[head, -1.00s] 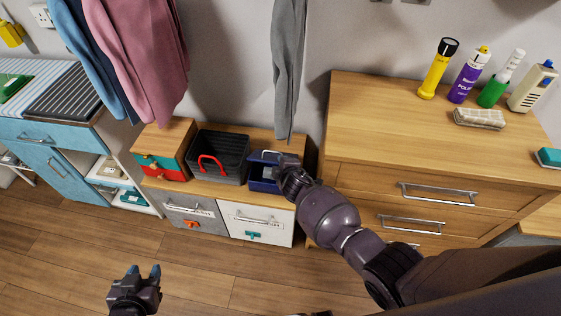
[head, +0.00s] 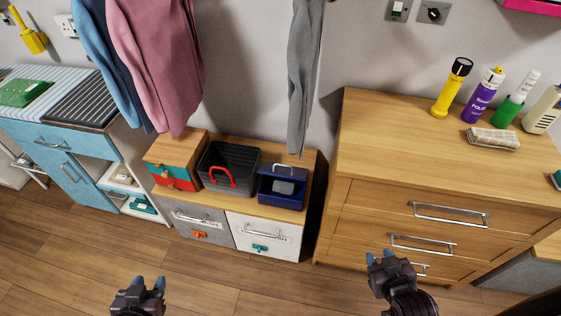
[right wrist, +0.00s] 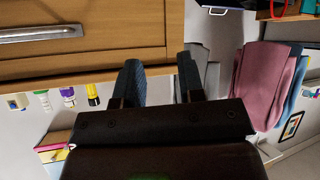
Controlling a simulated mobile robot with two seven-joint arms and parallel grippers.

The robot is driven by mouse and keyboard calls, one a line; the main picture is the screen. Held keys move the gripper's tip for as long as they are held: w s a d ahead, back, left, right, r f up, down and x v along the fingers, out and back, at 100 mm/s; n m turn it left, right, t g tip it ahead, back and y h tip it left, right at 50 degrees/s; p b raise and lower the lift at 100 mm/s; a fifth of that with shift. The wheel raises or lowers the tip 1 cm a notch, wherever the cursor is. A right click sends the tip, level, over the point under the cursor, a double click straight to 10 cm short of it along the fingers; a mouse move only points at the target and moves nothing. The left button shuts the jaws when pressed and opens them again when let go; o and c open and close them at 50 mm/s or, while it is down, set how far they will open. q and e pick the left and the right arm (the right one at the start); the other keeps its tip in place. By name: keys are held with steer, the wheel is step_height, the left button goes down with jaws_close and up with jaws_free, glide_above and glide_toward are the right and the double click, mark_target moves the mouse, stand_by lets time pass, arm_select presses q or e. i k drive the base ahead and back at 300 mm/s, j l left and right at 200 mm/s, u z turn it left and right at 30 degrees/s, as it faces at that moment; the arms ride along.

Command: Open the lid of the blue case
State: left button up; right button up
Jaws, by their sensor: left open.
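The blue case (head: 283,201) sits on the low wooden-topped cabinet, right of the black basket. Its lid appears to stand raised at the back, with a pale handle at the top; a grey item (head: 284,187) shows in the dark space below. The small view leaves the exact lid angle unclear. My right gripper (head: 380,258) is open and empty in front of the wooden drawers, well right of and apart from the case. Its spread fingers also show in the right wrist view (right wrist: 160,85). My left gripper (head: 148,284) is open and empty above the floor, lower left.
The black basket (head: 229,170) with a red handle and a small colored drawer box (head: 176,162) stand left of the case. A grey garment (head: 302,75) hangs just above it. The wooden dresser (head: 430,150) rises at right. Floor before the cabinet is clear.

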mark_target(271, 169)
steer(key=i+j, duration=0.1)
steer(key=j, duration=1)
steer(key=i+j+z, duration=0.15)
steer(key=j, duration=0.95)
